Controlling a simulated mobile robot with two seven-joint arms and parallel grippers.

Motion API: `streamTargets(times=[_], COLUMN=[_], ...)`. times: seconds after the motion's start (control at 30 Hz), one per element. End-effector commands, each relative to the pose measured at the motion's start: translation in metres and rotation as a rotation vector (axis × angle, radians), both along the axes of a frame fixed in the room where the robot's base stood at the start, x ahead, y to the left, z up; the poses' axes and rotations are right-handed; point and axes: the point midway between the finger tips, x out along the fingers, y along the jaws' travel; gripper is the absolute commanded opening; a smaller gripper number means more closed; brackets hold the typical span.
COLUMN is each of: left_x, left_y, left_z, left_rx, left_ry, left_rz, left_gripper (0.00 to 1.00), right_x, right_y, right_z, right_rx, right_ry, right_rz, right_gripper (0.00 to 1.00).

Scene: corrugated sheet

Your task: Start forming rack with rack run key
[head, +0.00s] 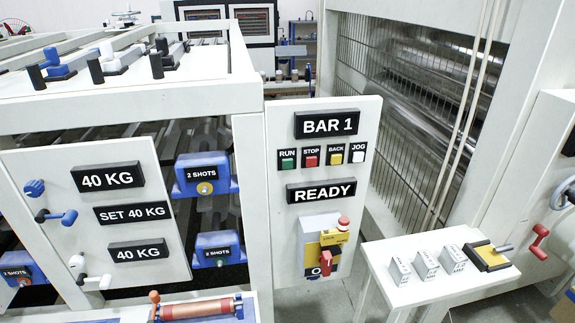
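A white upright control panel (365,190) stands in the middle, with signs reading BAR 1 and READY. Between the signs are a green RUN button (288,163), a red STOP button (311,160), a yellow BACK button (335,159) and a white JOG button (358,156). Low on the panel is a switch unit with a yellow plate (332,237) marked LOCK, a red knob (343,223) above and a red lever or key piece (327,253) on it. Whether that piece is the rack run key, I cannot tell. Neither gripper shows.
A white side table (395,300) holds three small labelled white blocks (425,263) and a yellow-and-black item (488,256). A barred guard (405,150) covers metal rollers behind. A left panel (80,215) reads 40 KG. A copper-coloured cylinder (197,309) lies at the front.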

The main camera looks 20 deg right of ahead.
Motion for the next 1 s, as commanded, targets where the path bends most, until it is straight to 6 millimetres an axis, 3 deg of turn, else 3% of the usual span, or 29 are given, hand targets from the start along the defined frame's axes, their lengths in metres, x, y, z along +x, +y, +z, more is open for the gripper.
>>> streamTargets(times=[0.07,0.5,1.0], left_x=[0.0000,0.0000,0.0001], left_y=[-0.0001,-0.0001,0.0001], left_z=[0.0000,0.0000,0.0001], left_rx=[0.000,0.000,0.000], left_ry=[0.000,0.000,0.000], left_rz=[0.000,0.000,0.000], left_gripper=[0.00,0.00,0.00], right_x=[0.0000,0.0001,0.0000], right_y=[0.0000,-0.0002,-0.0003], right_z=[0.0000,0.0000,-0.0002], right_rx=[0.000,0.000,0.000], right_ry=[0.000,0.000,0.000], right_rz=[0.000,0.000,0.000], right_gripper=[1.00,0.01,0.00])
